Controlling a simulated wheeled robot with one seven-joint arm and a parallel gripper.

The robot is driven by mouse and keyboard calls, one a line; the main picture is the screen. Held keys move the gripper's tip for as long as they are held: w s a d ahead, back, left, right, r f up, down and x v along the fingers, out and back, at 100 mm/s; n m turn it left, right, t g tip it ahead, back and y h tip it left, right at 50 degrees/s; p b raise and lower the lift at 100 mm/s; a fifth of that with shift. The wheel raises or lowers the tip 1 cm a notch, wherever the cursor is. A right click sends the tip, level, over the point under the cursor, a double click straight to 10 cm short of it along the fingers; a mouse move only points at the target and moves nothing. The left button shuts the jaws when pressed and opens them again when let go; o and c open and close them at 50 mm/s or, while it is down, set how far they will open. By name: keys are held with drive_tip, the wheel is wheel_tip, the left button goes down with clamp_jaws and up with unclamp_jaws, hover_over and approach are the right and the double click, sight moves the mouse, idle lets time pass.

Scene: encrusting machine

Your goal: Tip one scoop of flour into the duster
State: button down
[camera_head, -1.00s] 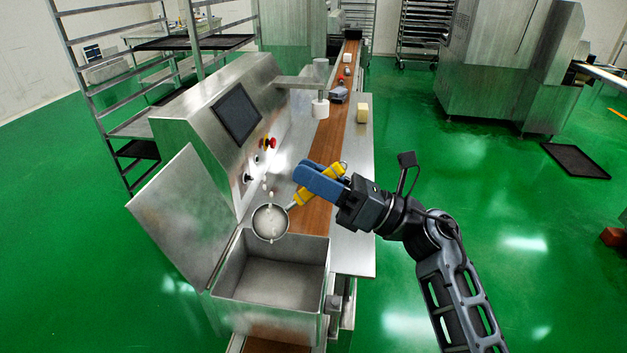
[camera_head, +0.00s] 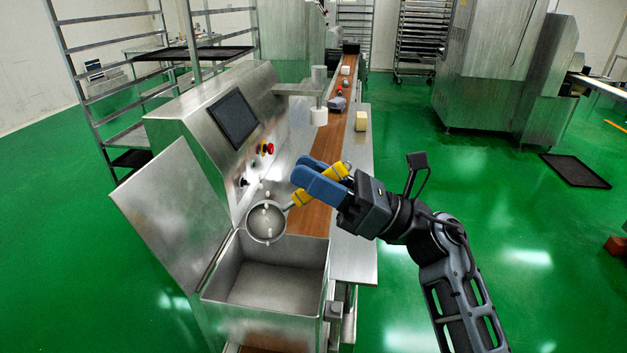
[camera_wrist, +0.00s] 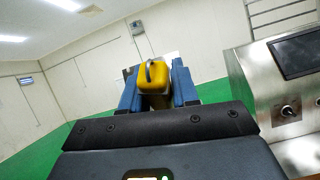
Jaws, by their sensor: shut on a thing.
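My gripper (camera_head: 313,178), with blue fingers, is shut on the yellow handle (camera_head: 301,198) of a round metal scoop. The handle's yellow end (camera_wrist: 152,74) shows between the blue fingers in the wrist view. The scoop's bowl (camera_head: 258,228) hangs over the back edge of the open steel box (camera_head: 262,312), which I take for the duster. The bowl looks tilted, with its round opening towards the head camera. Small white lumps (camera_head: 267,195) show at and just above the bowl. I cannot tell whether they are falling. The visible box floor looks bare grey.
The box's raised lid (camera_head: 172,215) stands open at the left. Behind it is the machine's panel with a dark screen (camera_head: 234,119) and buttons. A brown conveyor belt (camera_head: 327,150) runs away from the box, with small items on it.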

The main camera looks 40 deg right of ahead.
drive_tip(key=shift+s+a+f+n+g+y+b, duration=0.1)
drive_tip(key=shift+s+n+g+y+b, duration=0.15)
drive_tip(key=shift+n+b, duration=0.25)
drive_tip(key=shift+s+a+r+n+g+y+b, duration=0.15)
drive_tip(key=shift+n+y+b, duration=0.25)
drive_tip(key=shift+b, duration=0.25)
drive_tip(key=shift+s+a+f+n+g+y+b, duration=0.15)
drive_tip(key=shift+s+n+y+b, duration=0.1)
drive_tip(key=shift+n+b, duration=0.3)
drive_tip(key=shift+s+a+f+n+g+y+b, duration=0.15)
drive_tip(key=shift+s+n+g+y+b, duration=0.35)
drive_tip(key=shift+n+b, duration=0.75)
drive_tip(key=shift+s+a+n+g+y+b, duration=0.45)
drive_tip(key=shift+n+b, duration=0.35)
drive_tip(key=shift+b, duration=0.8)
drive_tip(key=shift+s+a+f+n+g+y+b, duration=0.1)
drive_tip(key=shift+s+n+g+y+b, duration=0.35)
drive_tip(key=shift+n+b, duration=0.8)
drive_tip(key=shift+s+a+f+n+g+y+b, duration=0.5)
drive_tip(key=shift+n+g+b, duration=0.9)
drive_tip(key=shift+b, duration=0.9)
drive_tip(key=shift+s+a+f+n+g+y+b, duration=0.25)
drive_tip(key=shift+s+n+g+b, duration=0.6)
drive_tip(key=shift+n+b, duration=1.25)
drive_tip(key=shift+s+a+f+n+g+y+b, duration=0.25)
drive_tip(key=shift+s+n+g+y+b, duration=0.3)
drive_tip(key=shift+n+g+b, duration=1.4)
drive_tip(key=shift+w+m+t+b, duration=0.1)
drive_tip(key=shift+m+t+b, duration=0.5)
drive_tip(key=shift+m+t, duration=0.2)
